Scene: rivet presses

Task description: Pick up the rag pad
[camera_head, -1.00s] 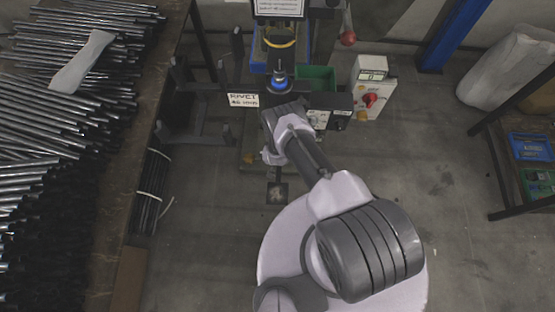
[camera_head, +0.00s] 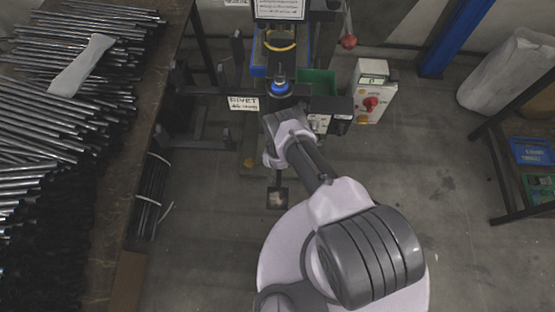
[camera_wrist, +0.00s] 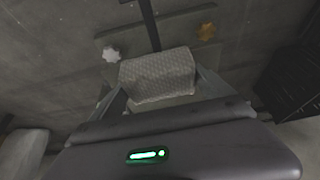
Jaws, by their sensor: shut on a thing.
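The rag pad (camera_wrist: 158,74) is a pale grey, quilted pad in the wrist view. It sits between the two fingers of my gripper (camera_wrist: 160,86), which is shut on it. Dark floor shows behind the pad, some distance off. In the head view my gripper (camera_head: 283,112) is at the front of the rivet press (camera_head: 281,62), below its blue-ringed part. I cannot make out the pad in the head view; my arm hides that spot.
A bench (camera_head: 112,200) piled with metal rods (camera_head: 60,135) stands at left. A control box with a red knob (camera_head: 370,95) is right of the press. A dark foot pedal (camera_head: 277,198) lies on the floor. A shelf (camera_head: 520,170) stands at far right. Open floor lies between.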

